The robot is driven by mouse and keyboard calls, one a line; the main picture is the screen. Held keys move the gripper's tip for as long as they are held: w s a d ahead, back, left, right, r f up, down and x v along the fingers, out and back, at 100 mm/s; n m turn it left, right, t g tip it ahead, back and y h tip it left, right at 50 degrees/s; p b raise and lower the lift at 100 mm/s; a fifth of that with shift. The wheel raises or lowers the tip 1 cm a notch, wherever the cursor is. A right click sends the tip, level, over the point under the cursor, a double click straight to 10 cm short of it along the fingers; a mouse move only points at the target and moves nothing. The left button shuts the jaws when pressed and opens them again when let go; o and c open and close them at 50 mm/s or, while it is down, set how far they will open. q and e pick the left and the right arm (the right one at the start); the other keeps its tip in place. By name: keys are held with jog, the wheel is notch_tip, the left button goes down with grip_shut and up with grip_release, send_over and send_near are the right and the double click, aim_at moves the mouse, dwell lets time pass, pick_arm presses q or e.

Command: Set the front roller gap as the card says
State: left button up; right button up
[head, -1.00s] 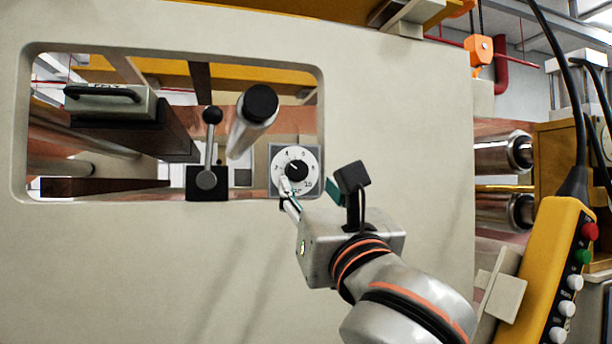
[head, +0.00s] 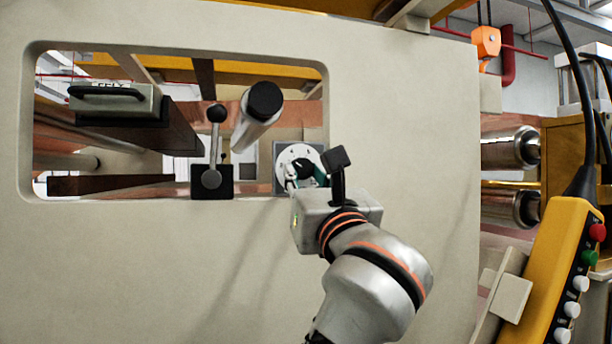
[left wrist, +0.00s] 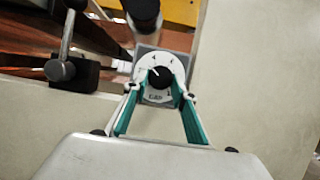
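The gap dial (head: 300,152) is a round white face on a grey square plate at the lower right of the frame opening. In the left wrist view its black knob (left wrist: 159,78) has a white pointer mark toward the upper left. The figures 4 and 6 are readable above it. My left gripper (head: 305,176) is in front of the dial and partly hides it. In the left wrist view its teal-padded fingers (left wrist: 159,92) are apart, one on each side of the knob. I cannot tell whether they touch it. My right gripper and the card are not in view.
A ball-topped lever (head: 213,150) on a black block stands left of the dial. A black-capped cylinder (head: 263,102) juts out above. The opening's edge surrounds them. A yellow button pendant (head: 548,265) hangs at right, near shiny rollers (head: 510,150). The pale panel is otherwise bare.

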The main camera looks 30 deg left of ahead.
pick_arm(q)
jog(key=shift+n, duration=0.5)
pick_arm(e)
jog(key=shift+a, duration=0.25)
pick_arm(q)
jog(key=shift+f+n+g+b, duration=0.1)
jog(key=shift+n+g+b, duration=0.2)
jog(key=shift+n+b, duration=0.1)
jog(key=shift+n+y, duration=0.3)
jog(key=shift+n, duration=0.2)
jog(key=n+g+b, duration=0.1)
jog(key=n, duration=0.1)
jog(key=n+g+y, duration=0.1)
jog(key=n, duration=0.1)
jog(key=shift+w+d+n+g+b, duration=0.2)
jog(key=shift+n+g+b, duration=0.2)
jog(key=n, duration=0.1)
jog(key=n+g, duration=0.1)
jog(key=n, duration=0.1)
jog(key=shift+w+r+g, duration=0.1)
jog(key=shift+r+g, duration=0.1)
jog(key=shift+g, duration=0.1)
jog(key=shift+d+r+n+g, duration=0.1)
jog(key=shift+n+g, duration=0.5)
jog(key=shift+n, duration=1.5)
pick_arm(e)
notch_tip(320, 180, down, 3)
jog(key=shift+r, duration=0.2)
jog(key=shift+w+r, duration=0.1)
